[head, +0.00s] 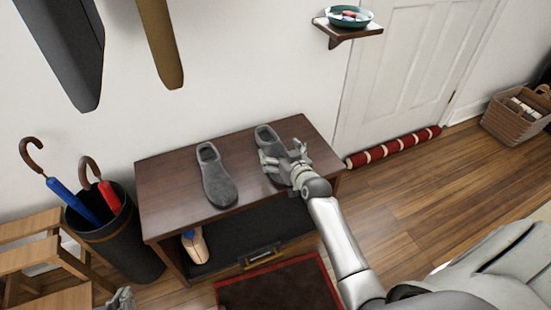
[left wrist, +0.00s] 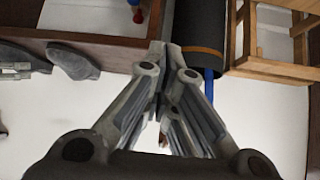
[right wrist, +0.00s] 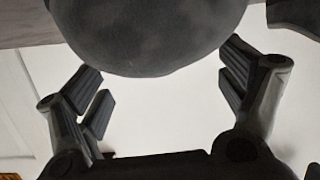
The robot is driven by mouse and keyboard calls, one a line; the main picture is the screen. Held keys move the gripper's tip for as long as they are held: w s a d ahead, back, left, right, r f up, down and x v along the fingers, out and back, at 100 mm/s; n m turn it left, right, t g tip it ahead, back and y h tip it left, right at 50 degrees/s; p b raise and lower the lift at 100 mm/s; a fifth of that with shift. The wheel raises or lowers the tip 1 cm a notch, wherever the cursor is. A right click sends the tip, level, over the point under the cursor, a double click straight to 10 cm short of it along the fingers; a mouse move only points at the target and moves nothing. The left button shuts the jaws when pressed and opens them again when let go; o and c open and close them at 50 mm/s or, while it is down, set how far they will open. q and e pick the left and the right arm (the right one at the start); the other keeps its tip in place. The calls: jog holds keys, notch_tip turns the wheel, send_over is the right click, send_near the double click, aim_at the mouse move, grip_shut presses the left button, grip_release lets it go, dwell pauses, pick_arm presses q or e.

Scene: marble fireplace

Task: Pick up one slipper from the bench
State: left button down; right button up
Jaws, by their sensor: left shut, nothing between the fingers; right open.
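Two grey slippers lie on the dark wooden bench (head: 165,200) in the head view. The left slipper (head: 219,188) is fully visible. The right slipper (head: 265,135) is partly hidden by my right gripper (head: 284,163), which is at its toe end. In the right wrist view, the rounded grey toe of a slipper (right wrist: 150,40) fills the upper middle, between and beyond the open fingers (right wrist: 158,85); I cannot tell whether they touch it. My left gripper (head: 122,299) is low at the bottom left, away from the bench; in the left wrist view its fingers (left wrist: 162,60) are together and empty.
An umbrella bin (head: 125,240) and a wooden stool (head: 35,255) stand left of the bench. A bottle (head: 195,246) sits on the lower shelf. A dark red mat (head: 280,288) lies in front. A wall shelf (head: 340,33) holds a bowl. A basket (head: 518,118) is far right.

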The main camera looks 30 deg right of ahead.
jog(key=shift+b+x, duration=0.3)
jog(key=shift+x, duration=0.65)
pick_arm(q)
jog(key=w+r+t, duration=0.1)
jog(key=w+d+r+t, duration=0.1)
jog(key=w+r, duration=0.1)
jog(key=shift+w+d+h, duration=0.1)
jog(key=shift+d+h, duration=0.05)
jog(key=shift+h, duration=0.15)
pick_arm(e)
jog(key=shift+w, duration=0.15)
jog(key=c, duration=1.1)
jog(key=shift+r, duration=0.1)
jog(key=shift+c, duration=0.2)
